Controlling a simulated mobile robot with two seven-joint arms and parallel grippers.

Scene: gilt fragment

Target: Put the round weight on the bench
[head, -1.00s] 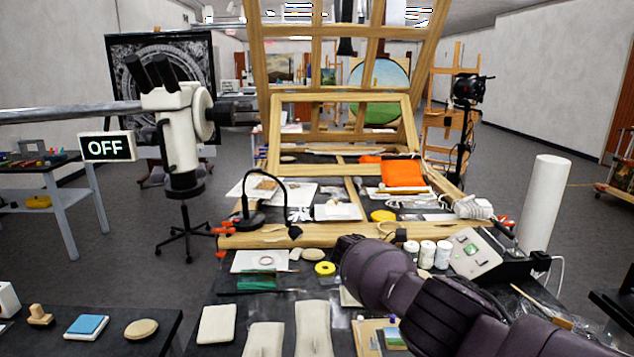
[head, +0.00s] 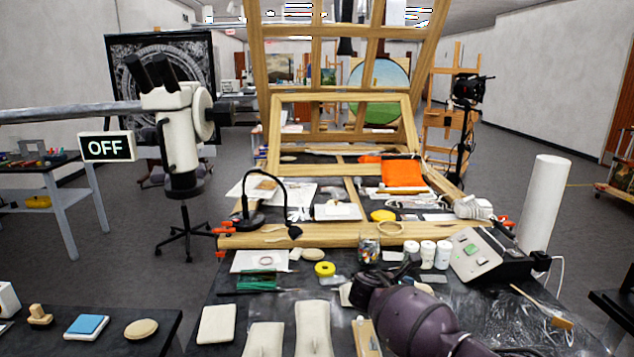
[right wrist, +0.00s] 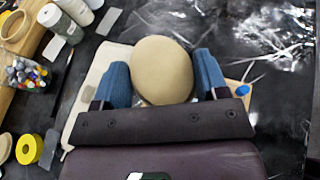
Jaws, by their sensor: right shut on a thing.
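The round weight (right wrist: 163,62) is a smooth beige disc, seen in the right wrist view between the two blue fingers of my right gripper (right wrist: 160,80). The gripper is shut on it, a finger at each side. Below it is a cream pad (right wrist: 84,97) on the dark bench (right wrist: 235,50). I cannot tell whether the weight touches what is under it. In the head view my right gripper (head: 362,288) is low over the bench (head: 480,305), and its own wrist hides the held weight. My left gripper is not in view.
A yellow tape roll (head: 325,268), a glass jar (head: 369,248) and white bottles (head: 427,254) stand close by. A grey control box (head: 478,255) is at the right. Long cream pads (head: 314,330) lie in front. Another beige round piece (head: 141,328) lies on the left table.

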